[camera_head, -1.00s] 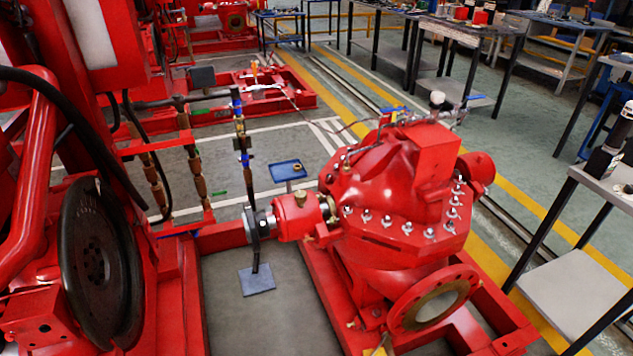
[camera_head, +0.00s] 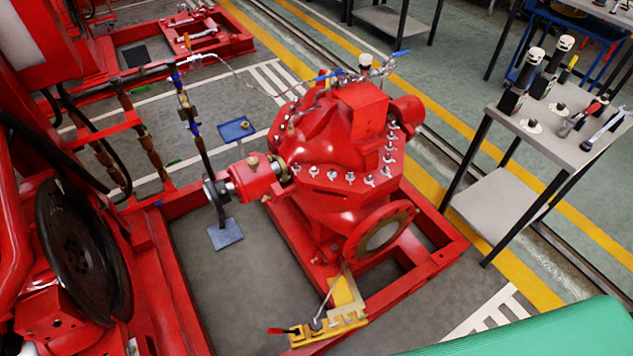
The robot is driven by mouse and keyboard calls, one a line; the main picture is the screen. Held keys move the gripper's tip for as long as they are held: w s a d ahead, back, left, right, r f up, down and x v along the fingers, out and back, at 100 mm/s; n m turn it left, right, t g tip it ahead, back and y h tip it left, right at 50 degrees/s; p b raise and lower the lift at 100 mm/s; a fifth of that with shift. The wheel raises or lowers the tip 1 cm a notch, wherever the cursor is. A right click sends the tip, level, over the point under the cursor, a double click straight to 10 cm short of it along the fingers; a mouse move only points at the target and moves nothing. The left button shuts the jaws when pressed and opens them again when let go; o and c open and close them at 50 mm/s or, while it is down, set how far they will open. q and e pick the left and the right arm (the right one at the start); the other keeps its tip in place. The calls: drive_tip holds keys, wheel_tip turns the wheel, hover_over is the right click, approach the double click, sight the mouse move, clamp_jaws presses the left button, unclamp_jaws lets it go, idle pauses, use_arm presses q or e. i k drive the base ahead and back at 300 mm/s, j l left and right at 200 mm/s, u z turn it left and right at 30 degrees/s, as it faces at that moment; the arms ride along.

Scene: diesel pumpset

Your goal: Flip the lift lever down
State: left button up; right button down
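A yellow metal fixture (camera_head: 330,328) stands low at the bottom middle, in front of the red pump (camera_head: 340,150). A thin silver rod (camera_head: 326,300) slants up from it, and a short red-ended handle (camera_head: 283,331) sticks out flat to its left. I cannot tell for sure which of these is the lift lever. Neither of my grippers is in view.
A grey workbench (camera_head: 575,140) with tools stands at the right. A large green surface (camera_head: 540,335) fills the bottom right corner. A black flywheel (camera_head: 80,250) is at the left. Grey floor (camera_head: 240,290) lies open between engine and pump.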

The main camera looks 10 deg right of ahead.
sight(275, 331)
drive_tip(key=k+l+z, duration=0.15)
drive_tip(key=k, duration=0.35)
drive_tip(key=k+z, duration=0.15)
drive_tip(key=k, duration=0.35)
